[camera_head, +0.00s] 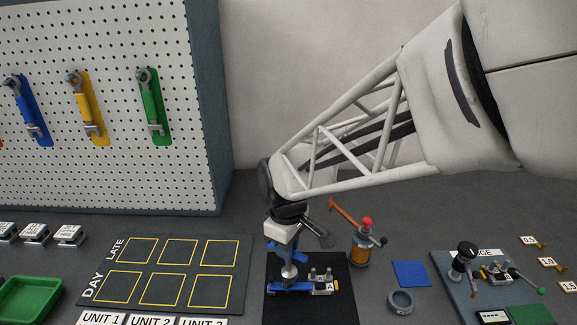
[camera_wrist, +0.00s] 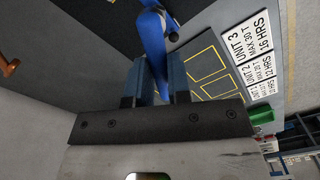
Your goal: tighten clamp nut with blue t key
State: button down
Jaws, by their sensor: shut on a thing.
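My gripper (camera_head: 284,246) points down over the black mat (camera_head: 270,314). It is shut on the blue T key (camera_head: 287,257), whose steel shank reaches down toward the clamp (camera_head: 318,287). The clamp is a small metal fixture with blue parts on the mat. In the wrist view, the blue key (camera_wrist: 153,40) runs up from between the two fingers of my gripper (camera_wrist: 160,82). The key's lower end is over the left part of the clamp; I cannot tell whether it sits on the nut.
An orange and steel bottle-like tool (camera_head: 362,250) with a red top stands just right of the mat. A small blue-grey bowl (camera_head: 400,302) and a blue square (camera_head: 411,273) lie further right, before the gauge board (camera_head: 445,290). The day/late board (camera_head: 160,300) lies left.

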jog(key=shift+s+a+f, duration=0.1)
jog(key=shift+s+f, duration=0.05)
jog(key=shift+f, duration=0.15)
jog(key=shift+r, duration=0.15)
dwell(0.4)
jog(key=shift+r, duration=2.85)
jog(key=shift+n, duration=0.4)
jog(key=n, duration=0.5)
jog(key=shift+f, duration=0.2)
jog(key=n, duration=0.6)
jog(key=shift+f, duration=0.15)
jog(key=n, duration=0.3)
jog(key=n+h, duration=0.1)
jog(key=n, duration=0.2)
jog(key=shift+w+f, duration=0.2)
jog(key=n, duration=0.6)
jog(key=shift+f+h, duration=0.15)
jog(key=shift+h, duration=0.15)
